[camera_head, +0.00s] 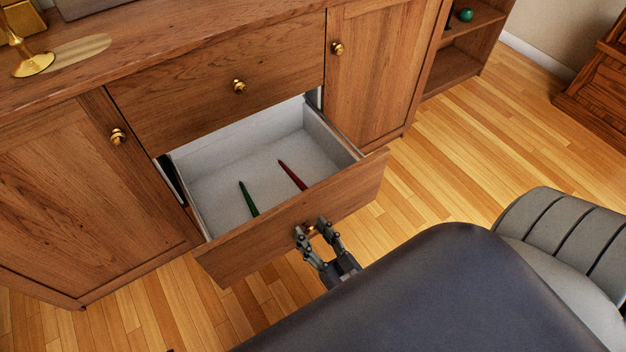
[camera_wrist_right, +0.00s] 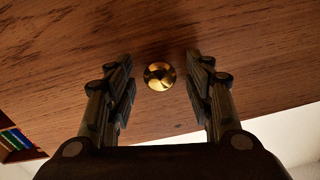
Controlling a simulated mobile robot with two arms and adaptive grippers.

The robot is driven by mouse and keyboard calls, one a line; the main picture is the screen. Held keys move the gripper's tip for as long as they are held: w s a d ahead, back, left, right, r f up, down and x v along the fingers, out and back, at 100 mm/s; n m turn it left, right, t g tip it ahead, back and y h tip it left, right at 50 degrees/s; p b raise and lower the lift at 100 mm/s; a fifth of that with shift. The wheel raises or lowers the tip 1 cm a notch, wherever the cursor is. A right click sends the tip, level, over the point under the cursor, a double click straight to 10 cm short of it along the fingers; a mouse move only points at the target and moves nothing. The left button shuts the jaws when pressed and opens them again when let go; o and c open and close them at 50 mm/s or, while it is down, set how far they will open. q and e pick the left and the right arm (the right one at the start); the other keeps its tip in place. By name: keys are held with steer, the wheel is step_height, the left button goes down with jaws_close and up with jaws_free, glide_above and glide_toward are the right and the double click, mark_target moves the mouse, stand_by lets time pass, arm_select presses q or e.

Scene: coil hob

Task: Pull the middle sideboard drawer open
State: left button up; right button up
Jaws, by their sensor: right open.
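The middle sideboard drawer (camera_head: 230,248) is pulled well out of the wooden sideboard, with its grey inside (camera_head: 222,190) in view. A green pen-like item (camera_head: 248,198) and a red one (camera_head: 291,175) lie in it. My right gripper (camera_head: 311,228) is at the drawer front, with its fingers on either side of the brass knob. In the right wrist view the brass knob (camera_wrist_right: 159,76) sits between the two spread fingers (camera_wrist_right: 160,90), with a gap on each side. My left gripper is not in view.
Above is a closed drawer with a brass knob (camera_head: 239,86). Closed doors flank it, the left one (camera_head: 80,190) and the right one (camera_head: 375,75). A gold stand (camera_head: 33,65) is on the sideboard top. Wooden floor (camera_head: 465,150) is clear to the right.

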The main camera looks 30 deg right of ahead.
steer(key=s, duration=1.2)
steer(key=shift+d, duration=0.2)
